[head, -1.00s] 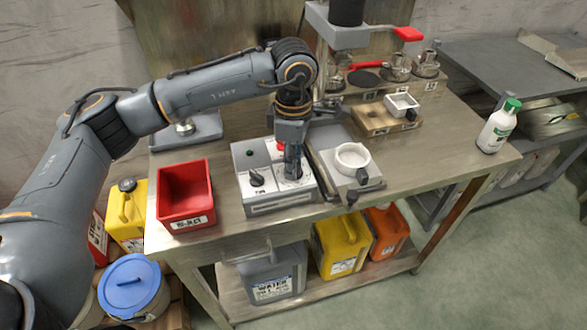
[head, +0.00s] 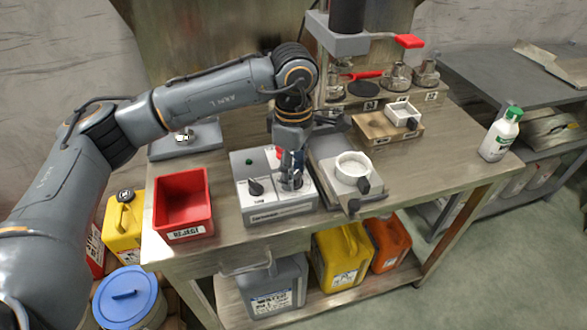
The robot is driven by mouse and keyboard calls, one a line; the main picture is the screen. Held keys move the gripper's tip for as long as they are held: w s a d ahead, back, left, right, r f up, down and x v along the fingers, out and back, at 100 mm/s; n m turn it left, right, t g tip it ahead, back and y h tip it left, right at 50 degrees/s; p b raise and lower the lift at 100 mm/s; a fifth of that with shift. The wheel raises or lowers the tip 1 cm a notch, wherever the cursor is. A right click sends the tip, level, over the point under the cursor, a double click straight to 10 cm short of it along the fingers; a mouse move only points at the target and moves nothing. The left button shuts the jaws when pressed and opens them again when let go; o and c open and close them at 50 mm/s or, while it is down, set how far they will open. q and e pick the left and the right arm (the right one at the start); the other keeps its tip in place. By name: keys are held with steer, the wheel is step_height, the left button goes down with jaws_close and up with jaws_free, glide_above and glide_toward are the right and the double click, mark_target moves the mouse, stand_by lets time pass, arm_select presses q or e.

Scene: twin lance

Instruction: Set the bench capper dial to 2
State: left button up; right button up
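The bench capper's control box (head: 275,205) is a light grey box on the bench, with a black left knob (head: 255,187), a green button and a red button on top. My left gripper (head: 291,180) points down over the right part of the box, at the place of the right dial. The fingers and my wrist hide most of that dial, so its setting cannot be read. I cannot tell whether the fingers are closed on it. My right gripper is out of view.
A red reject bin (head: 183,203) stands left of the box. The capper slide with a white ring (head: 353,166) is close on the right. A wooden block with a white tray (head: 402,114) and a green-capped bottle (head: 501,134) stand farther right. Jugs sit on the lower shelf.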

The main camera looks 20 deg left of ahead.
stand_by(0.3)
arm_select(q)
step_height(320, 180, up, 12)
stand_by(0.4)
steer(key=shift+s+f, duration=0.1)
stand_by(0.3)
